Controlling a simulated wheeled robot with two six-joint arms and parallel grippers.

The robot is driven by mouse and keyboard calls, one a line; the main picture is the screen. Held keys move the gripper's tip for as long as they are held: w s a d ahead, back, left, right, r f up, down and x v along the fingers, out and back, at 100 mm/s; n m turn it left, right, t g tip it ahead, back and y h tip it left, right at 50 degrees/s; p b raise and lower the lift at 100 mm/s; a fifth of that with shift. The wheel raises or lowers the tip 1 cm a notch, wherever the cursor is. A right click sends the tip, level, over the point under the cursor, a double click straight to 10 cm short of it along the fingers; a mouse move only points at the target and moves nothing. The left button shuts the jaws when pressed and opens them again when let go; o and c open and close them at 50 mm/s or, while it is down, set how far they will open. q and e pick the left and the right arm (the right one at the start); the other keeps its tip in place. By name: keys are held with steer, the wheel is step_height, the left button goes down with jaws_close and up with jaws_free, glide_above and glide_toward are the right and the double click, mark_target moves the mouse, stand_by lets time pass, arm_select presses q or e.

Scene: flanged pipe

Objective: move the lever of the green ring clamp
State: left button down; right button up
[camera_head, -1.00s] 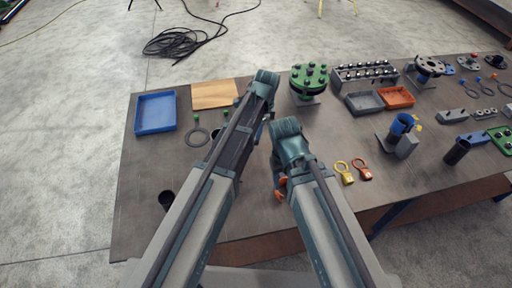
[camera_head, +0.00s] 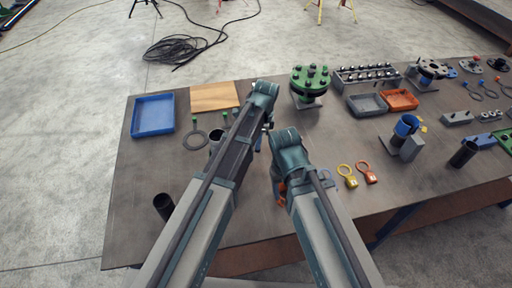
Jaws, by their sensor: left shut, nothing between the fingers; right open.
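A round green part with dark bolts (camera_head: 310,78) stands on a grey base at the table's back middle. I cannot make out a ring clamp or lever on it, and no other green ring clamp shows clearly. My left gripper (camera_head: 264,136) hangs below the bent end of the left arm, in front of and left of the green part; it is mostly hidden by the arm but shut and empty. My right gripper (camera_head: 279,187) is open, low over the middle of the table near orange parts, partly hidden by its own arm.
A blue tray (camera_head: 153,132) and wooden board (camera_head: 214,97) lie at the left. A dark cup (camera_head: 163,206) stands front left. Yellow (camera_head: 347,175) and orange (camera_head: 366,173) ring tags lie right of my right arm. A blue-ringed pipe (camera_head: 404,128) stands further right.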

arm_select(q)
steer(key=d, duration=0.1)
steer(key=d+r, duration=0.1)
steer(key=d+p, duration=0.1)
steer(key=shift+w+r, duration=0.15)
steer(key=shift+w, duration=0.1)
steer(key=shift+r, duration=0.15)
step_height(320, 180, up, 14)
steer(key=d+p, duration=0.1)
steer(key=p, duration=1.3)
steer(key=shift+d+f, duration=0.15)
steer(key=shift+f, duration=0.1)
steer(key=shift+w, duration=0.1)
